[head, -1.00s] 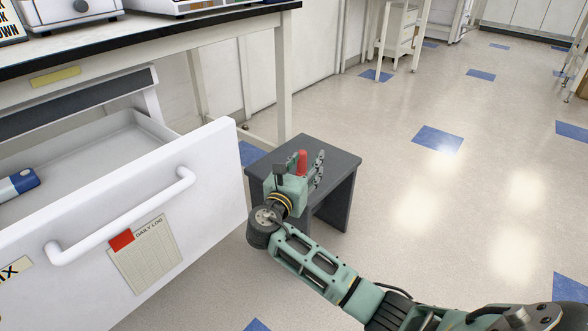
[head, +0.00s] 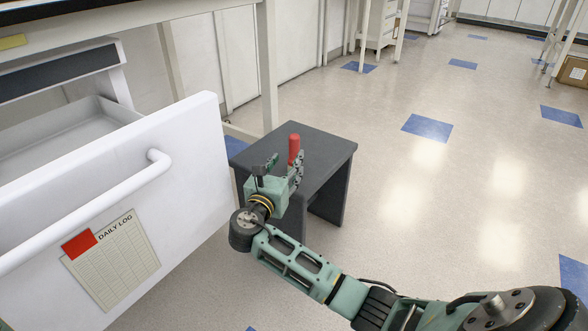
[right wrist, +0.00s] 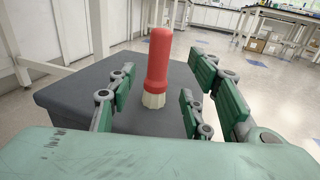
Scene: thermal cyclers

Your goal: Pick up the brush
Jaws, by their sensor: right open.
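The brush has a red handle and pale bristles. It stands upright, bristles down, on a dark grey stool (head: 325,150). In the head view the red brush (head: 294,149) shows just beyond my right gripper (head: 280,170). In the right wrist view the brush (right wrist: 157,68) stands between the open fingers of my right gripper (right wrist: 155,95), with visible space on both sides. The fingers do not appear to touch it. My left gripper is not in view.
An open white drawer (head: 185,135) with a handle and a daily log sheet (head: 112,258) is left of my right arm. A bench leg (head: 268,65) rises behind the stool. A cardboard box (head: 574,72) sits far right.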

